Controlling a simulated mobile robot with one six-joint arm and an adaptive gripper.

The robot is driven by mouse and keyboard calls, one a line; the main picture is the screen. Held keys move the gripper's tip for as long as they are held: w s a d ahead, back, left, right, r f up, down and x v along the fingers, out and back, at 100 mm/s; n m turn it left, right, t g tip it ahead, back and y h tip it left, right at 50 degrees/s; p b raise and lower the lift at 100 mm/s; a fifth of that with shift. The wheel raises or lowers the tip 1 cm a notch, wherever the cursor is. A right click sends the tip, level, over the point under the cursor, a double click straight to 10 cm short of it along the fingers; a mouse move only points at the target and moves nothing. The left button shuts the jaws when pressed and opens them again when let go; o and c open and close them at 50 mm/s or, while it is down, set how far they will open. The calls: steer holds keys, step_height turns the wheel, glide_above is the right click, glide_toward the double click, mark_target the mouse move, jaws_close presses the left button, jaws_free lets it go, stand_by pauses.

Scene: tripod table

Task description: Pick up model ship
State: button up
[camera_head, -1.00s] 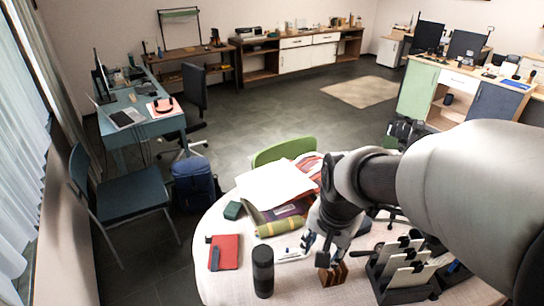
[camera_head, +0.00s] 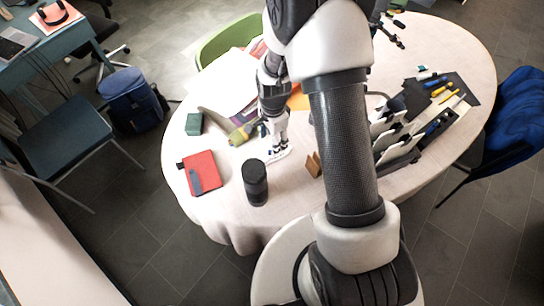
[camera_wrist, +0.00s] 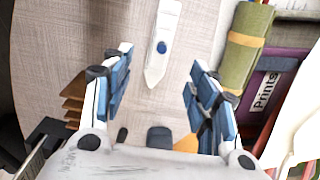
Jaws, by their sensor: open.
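The model ship (camera_wrist: 161,62) is a slim white hull with a pointed end and a blue round part on top. It lies on the cloth-covered table (camera_head: 452,52), and its far end is cut off by the top of the wrist view. In the head view the ship (camera_head: 278,156) shows partly, just below my gripper (camera_head: 275,143). In the wrist view my gripper (camera_wrist: 162,62) is open and empty. Its blue-padded fingers stand apart, left and right of the ship's pointed end. I cannot tell the remaining height.
A green-yellow roll (camera_wrist: 240,48) and a purple book (camera_wrist: 262,85) lie right of the ship. A black cylinder (camera_head: 255,182), a red notebook (camera_head: 202,172) and a small wooden holder (camera_head: 313,164) are near. A black organizer (camera_head: 399,140) stands right of my arm.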

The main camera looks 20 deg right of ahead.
step_height(320, 180, down, 10)
steer(key=b, duration=0.3)
steer(key=shift+r, duration=0.1)
steer(key=shift+c, duration=0.5)
steer(key=c, duration=1.1)
